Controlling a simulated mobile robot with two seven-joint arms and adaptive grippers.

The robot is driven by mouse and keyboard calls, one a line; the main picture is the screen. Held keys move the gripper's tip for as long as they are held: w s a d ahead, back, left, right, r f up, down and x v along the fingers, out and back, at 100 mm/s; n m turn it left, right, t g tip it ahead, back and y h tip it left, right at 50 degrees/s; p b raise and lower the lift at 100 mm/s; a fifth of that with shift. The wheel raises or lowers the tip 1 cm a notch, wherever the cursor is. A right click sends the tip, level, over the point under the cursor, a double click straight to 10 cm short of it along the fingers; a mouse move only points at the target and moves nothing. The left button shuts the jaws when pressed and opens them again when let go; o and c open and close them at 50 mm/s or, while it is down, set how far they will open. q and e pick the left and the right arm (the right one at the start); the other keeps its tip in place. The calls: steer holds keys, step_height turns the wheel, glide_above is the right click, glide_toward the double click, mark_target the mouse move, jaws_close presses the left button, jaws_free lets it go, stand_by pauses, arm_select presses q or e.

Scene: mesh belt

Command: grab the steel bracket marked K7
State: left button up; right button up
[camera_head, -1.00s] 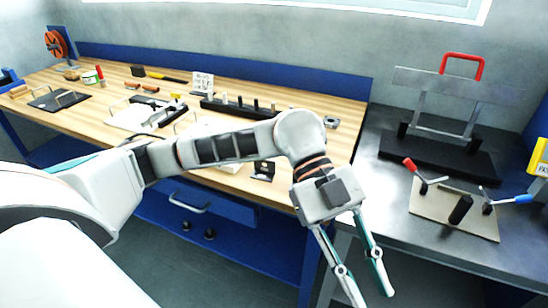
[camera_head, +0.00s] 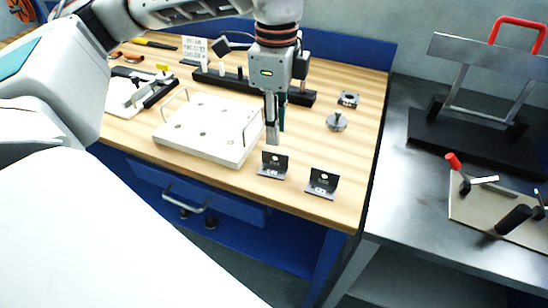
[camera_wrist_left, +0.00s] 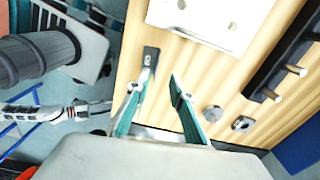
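Two dark angle brackets stand near the front edge of the wooden bench (camera_head: 232,178): a left bracket (camera_head: 274,160) and a right bracket (camera_head: 322,181). Each has a hole and small pale marks, too small to read, so I cannot tell which is K7. My left gripper (camera_head: 275,140) points down just above and behind the left bracket in the head view. In the left wrist view its fingers (camera_wrist_left: 160,77) are spread apart with nothing between them. One bracket (camera_wrist_left: 150,57) shows by the left fingertip there, apparently beyond it. My right gripper is not in view.
A white plate with handles (camera_head: 206,128) lies left of the brackets. A round metal part (camera_head: 337,122) and a square part (camera_head: 348,99) lie behind them. A black rail with pegs (camera_head: 226,83) is farther back. A steel table (camera_head: 404,205) with fixtures stands right.

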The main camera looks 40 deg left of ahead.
mark_target(272, 153)
arm_select(q)
step_height(272, 153, down, 2)
steer(key=shift+s, duration=0.1)
steer(key=f, duration=0.4)
steer(key=shift+s+a+f+b, duration=0.2)
steer(key=shift+s+a+b, duration=0.05)
steer(key=shift+s+b, duration=0.05)
steer(key=shift+f, duration=0.45)
steer(key=shift+w, duration=0.1)
jaws_close()
